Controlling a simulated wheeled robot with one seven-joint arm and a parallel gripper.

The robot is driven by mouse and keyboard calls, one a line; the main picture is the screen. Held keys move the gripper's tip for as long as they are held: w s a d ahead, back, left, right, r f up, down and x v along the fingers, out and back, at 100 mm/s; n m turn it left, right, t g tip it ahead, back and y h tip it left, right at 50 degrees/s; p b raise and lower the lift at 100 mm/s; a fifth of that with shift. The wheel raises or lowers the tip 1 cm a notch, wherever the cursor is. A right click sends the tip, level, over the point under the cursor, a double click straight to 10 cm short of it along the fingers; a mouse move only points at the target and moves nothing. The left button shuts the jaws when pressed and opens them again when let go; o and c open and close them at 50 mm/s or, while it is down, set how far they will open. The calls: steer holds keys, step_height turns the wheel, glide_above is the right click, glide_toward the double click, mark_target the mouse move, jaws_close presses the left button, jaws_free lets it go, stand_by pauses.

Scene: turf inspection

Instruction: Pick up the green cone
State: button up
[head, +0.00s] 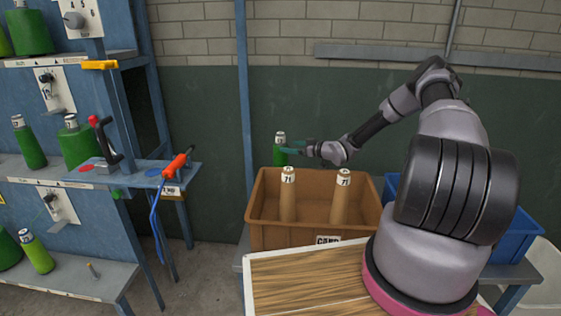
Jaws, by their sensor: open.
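A green cone (280,157) with a white, black-marked top stands upright at the back of the brown crate (312,235). Its lower part is hidden by the crate, so I cannot tell if it is inside or behind it. My gripper (292,151) is open, its teal fingers level at the cone's upper part, just below the white top. The fingers overlap the cone in the picture; I cannot tell if they touch it. More green cones stand on the shelves at left, among them a slim one (30,147) and a wide one (77,145).
A blue bin (512,240) is at right. A blue shelf rack (100,180) with tools is at left. A green wall (200,130) is behind.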

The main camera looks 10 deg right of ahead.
mark_target(283, 145)
steer(key=shift+f+x, duration=0.2)
steer(key=shift+x, duration=3.3)
steer(key=shift+w+d, duration=0.1)
steer(key=shift+d, duration=0.05)
jaws_close()
